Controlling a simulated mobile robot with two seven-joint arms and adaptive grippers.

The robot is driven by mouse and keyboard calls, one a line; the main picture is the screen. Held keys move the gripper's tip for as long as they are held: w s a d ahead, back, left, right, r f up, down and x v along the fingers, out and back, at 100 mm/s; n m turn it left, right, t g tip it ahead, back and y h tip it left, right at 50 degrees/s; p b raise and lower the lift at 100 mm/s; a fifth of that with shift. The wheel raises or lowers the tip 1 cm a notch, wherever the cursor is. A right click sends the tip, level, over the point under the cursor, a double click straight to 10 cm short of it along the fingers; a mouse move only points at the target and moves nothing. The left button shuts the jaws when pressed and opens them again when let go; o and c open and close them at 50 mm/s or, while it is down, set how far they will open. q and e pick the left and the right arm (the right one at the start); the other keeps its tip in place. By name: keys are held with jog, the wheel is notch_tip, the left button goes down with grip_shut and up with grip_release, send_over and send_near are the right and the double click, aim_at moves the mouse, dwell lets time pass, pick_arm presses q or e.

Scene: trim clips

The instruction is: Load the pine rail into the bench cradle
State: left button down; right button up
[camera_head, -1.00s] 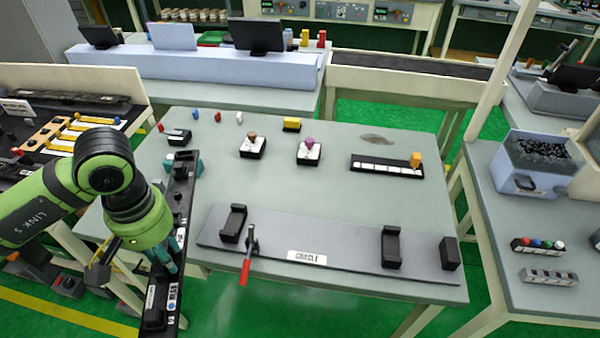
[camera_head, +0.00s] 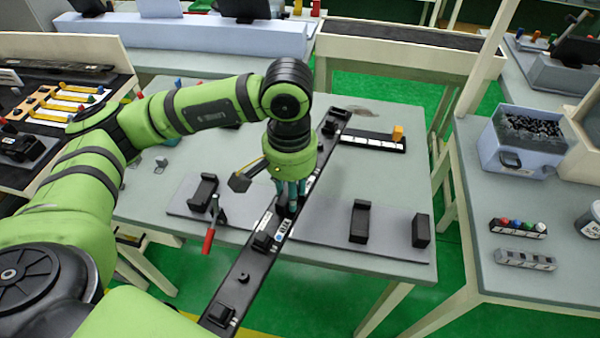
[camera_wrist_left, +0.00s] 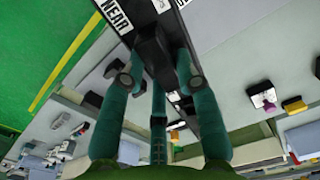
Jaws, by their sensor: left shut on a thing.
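The rail (camera_head: 243,283) is a long black bar with raised black blocks and white labels. My left gripper (camera_head: 290,203) is shut on it near its middle. The rail runs diagonally from the front left, past the table's front edge, to the back right, across the bench cradle. In the left wrist view the rail (camera_wrist_left: 150,60), with a "NEAR" label, sits between the fingers (camera_wrist_left: 157,80). The cradle is a grey plate (camera_head: 325,232) with black holders (camera_head: 203,192) and (camera_head: 360,222), an end block (camera_head: 421,231) and a red-handled clamp (camera_head: 213,225). The rail hides its middle. My right gripper is not in view.
A black strip with white squares and an orange block (camera_head: 397,132) lies at the table's back right. A blue bin of dark pieces (camera_head: 525,140) stands on the right bench. My left arm hides much of the table's left half.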

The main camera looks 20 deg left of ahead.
pick_arm(q)
jog(key=f+b, duration=0.1)
jog(key=f+n, duration=0.1)
jog(key=f, duration=0.1)
jog(key=a+f+n+b, duration=0.1)
jog(key=shift+w+f+b, duration=0.15)
jog(key=shift+w+b, duration=0.2)
jog(key=n, duration=0.1)
jog(key=a+n, duration=0.1)
jog(key=n, duration=0.1)
jog(key=shift+w+a+f+b, duration=0.15)
jog(key=shift+w+b, duration=0.15)
jog(key=w+a+r+n+p, duration=0.1)
jog(key=a+r+n, duration=0.1)
jog(key=n, duration=0.5)
jog(key=w+a+r+n+p, duration=0.1)
jog(key=a+n, duration=0.3)
jog(key=n, duration=0.4)
jog(key=shift+w+r, duration=0.35)
jog(key=shift+r, duration=0.1)
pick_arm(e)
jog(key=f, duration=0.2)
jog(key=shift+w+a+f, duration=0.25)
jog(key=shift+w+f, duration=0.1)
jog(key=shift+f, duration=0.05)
pick_arm(q)
jog(key=shift+a, duration=0.1)
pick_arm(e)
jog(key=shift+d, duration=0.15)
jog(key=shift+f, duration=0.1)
